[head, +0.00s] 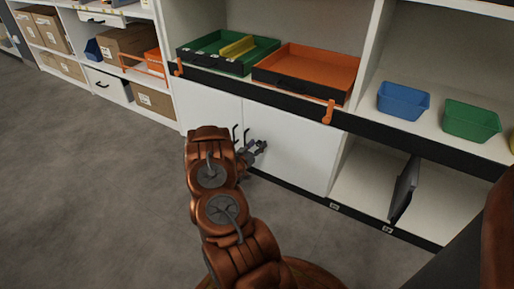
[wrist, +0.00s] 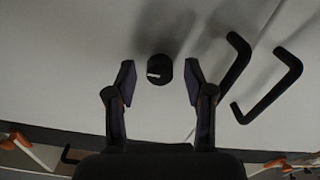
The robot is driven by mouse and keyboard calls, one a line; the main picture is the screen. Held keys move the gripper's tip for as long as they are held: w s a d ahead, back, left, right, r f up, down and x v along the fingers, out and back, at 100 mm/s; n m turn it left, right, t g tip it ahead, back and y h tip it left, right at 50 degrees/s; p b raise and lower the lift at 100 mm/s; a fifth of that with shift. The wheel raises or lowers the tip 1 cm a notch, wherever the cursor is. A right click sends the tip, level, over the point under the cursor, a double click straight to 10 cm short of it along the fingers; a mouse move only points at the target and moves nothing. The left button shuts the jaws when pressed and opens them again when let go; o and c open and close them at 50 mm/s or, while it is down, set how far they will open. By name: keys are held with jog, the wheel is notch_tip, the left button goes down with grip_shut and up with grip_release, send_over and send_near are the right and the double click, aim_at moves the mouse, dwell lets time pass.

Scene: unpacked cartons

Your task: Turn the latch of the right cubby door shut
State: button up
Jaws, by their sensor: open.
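The right cubby door (head: 292,150) is a white panel that looks flush with the cabinet front, beside the left door (head: 212,108). In the wrist view a round black knob with a white mark (wrist: 159,69), apparently the latch, sits on the white door face. My gripper (head: 262,147) is in front of the right door near its handle side. In the wrist view my open fingers (wrist: 160,84) stand on either side of the knob, with gaps on both sides. The knob is hidden or too small to tell in the head view.
Two black bar handles (wrist: 235,62) (wrist: 270,84) stick out close to my fingers. Above are a green tray (head: 215,58) and an orange tray (head: 310,72), with an orange lever (head: 328,112) on the shelf edge. A dark flat object (head: 404,190) leans in the right opening. Floor at left is clear.

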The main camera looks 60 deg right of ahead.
jog(key=shift+d, duration=0.1)
jog(key=shift+c, duration=0.3)
grip_shut()
